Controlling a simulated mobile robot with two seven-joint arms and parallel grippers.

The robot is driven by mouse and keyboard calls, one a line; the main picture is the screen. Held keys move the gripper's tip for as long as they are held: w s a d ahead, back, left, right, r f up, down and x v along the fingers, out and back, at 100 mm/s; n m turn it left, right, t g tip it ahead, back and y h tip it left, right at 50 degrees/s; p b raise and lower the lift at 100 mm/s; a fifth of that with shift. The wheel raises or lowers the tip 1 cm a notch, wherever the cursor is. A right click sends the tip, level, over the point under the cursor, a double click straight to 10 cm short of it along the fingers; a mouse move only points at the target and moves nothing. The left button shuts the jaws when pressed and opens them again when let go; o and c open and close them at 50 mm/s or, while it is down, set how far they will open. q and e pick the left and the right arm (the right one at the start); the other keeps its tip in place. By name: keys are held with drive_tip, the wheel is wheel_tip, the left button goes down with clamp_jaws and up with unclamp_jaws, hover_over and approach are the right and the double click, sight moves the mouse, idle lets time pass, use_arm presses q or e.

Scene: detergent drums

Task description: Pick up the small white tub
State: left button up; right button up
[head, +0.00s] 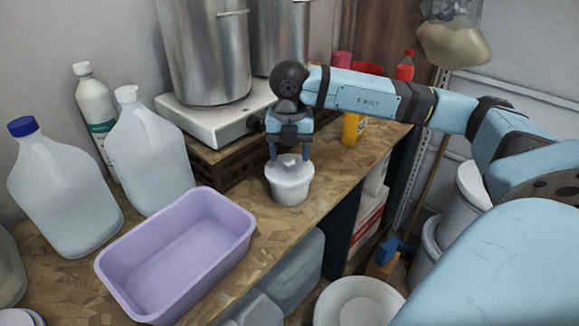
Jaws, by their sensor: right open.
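The small white tub (289,186) stands upright on the wooden counter, right of the purple basin, with a lid on top. My right gripper (290,155) points down directly above the tub. Its fingers are open, and the fingertips are at about the height of the lid. I cannot tell whether they touch it. My left gripper is not in view.
A purple basin (178,255) sits on the counter (262,258) to the left. Large jugs (150,155) and a bottle (95,110) stand behind it. A yellow container (352,130) stands right of the tub.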

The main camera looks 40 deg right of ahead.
wheel_tip(320, 180, down, 2)
drive_tip(key=shift+f, duration=0.15)
clamp_jaws()
idle(0.4)
